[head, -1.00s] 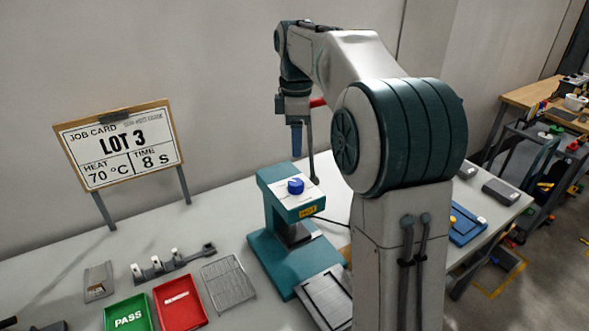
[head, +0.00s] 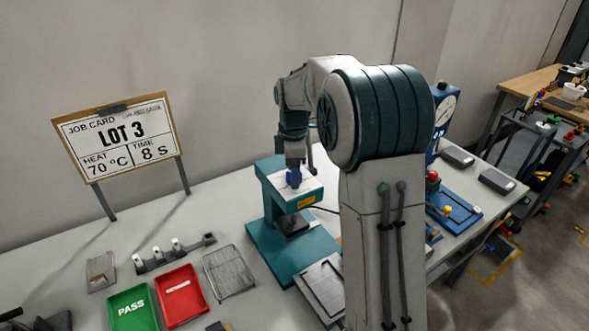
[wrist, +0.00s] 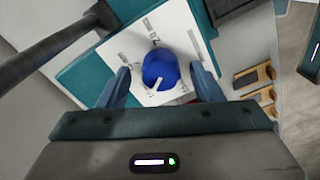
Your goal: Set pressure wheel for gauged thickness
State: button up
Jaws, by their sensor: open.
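The blue pressure wheel (wrist: 160,68) sits on a white dial plate (wrist: 185,35) on top of the teal press (head: 283,262). The plate's markings are too small to read surely; a white pointer mark shows at the wheel's near edge. My gripper (wrist: 162,86) is open, with one blue finger on each side of the wheel and gaps showing between fingers and wheel. In the head view my gripper (head: 294,180) points down over the press top and mostly hides the wheel. A blue gauge with a round white dial (head: 446,109) stands behind my arm; its reading is not legible.
The job card (head: 118,138) reads LOT 3, 70 °C, 8 s. A green PASS tray (head: 132,309), a red tray (head: 181,296) and a wire rack (head: 229,271) lie left of the press. My arm hides part of the bench on the right.

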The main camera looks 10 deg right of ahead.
jog(key=shift+f, duration=0.25)
